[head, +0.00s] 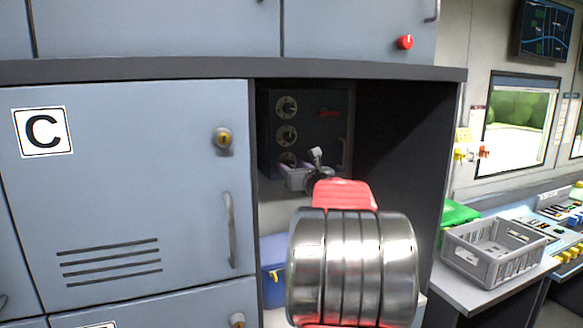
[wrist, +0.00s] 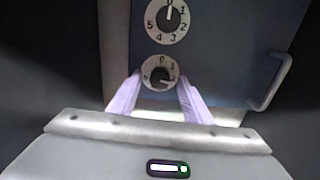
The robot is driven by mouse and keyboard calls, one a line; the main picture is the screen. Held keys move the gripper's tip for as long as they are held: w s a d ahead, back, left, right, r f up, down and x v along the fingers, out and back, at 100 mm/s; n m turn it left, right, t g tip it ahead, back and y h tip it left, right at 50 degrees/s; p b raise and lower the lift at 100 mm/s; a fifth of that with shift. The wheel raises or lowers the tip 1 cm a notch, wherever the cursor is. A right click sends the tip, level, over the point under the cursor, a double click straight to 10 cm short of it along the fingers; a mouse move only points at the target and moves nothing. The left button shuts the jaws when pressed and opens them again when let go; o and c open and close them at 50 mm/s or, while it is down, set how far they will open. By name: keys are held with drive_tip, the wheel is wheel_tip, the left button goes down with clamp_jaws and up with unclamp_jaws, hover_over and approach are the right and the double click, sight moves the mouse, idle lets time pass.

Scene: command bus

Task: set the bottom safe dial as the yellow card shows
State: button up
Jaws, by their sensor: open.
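The dark safe (head: 328,112) stands inside the open compartment, with a column of dials on its front. The bottom dial (head: 287,158) is partly hidden by my gripper (head: 291,172) in the head view. In the wrist view the bottom dial (wrist: 146,71) has a pale ring and a dark knob, whose light mark seems to point to the lower right. My gripper (wrist: 160,80) is open, its pale fingers on either side of that dial's lower part. Contact is unclear. The middle dial (wrist: 167,20) has its white mark pointing up near 0. No yellow card is clearly readable.
Compartment walls are close on both sides, with a cabinet door (head: 130,190) to the left. The safe's handle (wrist: 272,85) stands out right of the dials. A blue box (head: 272,255) sits below. A grey crate (head: 495,250) is on the right counter.

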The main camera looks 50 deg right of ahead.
drive_tip(key=shift+w+d, duration=0.3)
drive_tip(key=shift+w, duration=0.25)
drive_tip(key=shift+c, duration=0.3)
drive_tip(key=c, duration=1)
